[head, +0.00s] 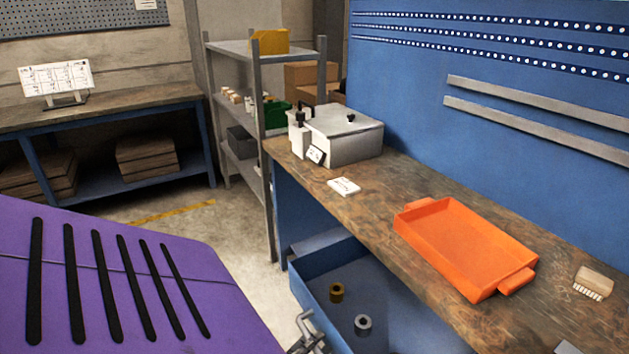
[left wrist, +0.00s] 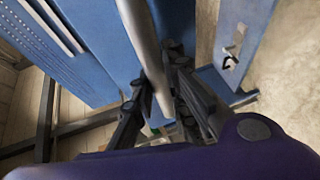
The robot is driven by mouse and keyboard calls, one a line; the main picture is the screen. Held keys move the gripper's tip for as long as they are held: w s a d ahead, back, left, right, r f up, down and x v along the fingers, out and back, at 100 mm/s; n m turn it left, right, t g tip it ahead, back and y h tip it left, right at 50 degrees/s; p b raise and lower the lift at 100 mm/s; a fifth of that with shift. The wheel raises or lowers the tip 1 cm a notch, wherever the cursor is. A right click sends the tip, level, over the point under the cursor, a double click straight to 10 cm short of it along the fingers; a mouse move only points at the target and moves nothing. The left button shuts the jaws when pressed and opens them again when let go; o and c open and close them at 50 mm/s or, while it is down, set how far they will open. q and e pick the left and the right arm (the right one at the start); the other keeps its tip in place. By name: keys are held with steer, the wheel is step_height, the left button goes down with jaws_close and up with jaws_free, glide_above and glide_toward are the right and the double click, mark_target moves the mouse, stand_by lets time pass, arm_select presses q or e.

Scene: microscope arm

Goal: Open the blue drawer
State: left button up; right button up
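The blue drawer (head: 345,262) under the workbench stands pulled out, its inside visible from above. A brass ring (head: 337,292) and a grey ring (head: 363,325) lie in it. My left gripper (head: 312,335) is at the drawer's front, at the bottom edge of the head view. In the left wrist view, the fingers of my left gripper (left wrist: 162,82) lie close on both sides of a grey bar handle (left wrist: 142,35) and look shut on it. My right gripper is in neither view.
The workbench (head: 375,205) above carries an orange tray (head: 465,245), a grey metal box (head: 345,135) and a brush (head: 593,281). A metal shelf (head: 238,48) stands behind. Bare floor (head: 235,230) lies left of the drawer.

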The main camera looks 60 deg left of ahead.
arm_select(q)
steer(key=o, duration=0.4)
steer(key=shift+s+d, duration=0.1)
steer(key=shift+s, duration=0.15)
steer(key=v, duration=1.1)
steer(key=shift+s+d+r, duration=0.1)
steer(key=shift+s+r, duration=0.1)
steer(key=shift+f, duration=0.1)
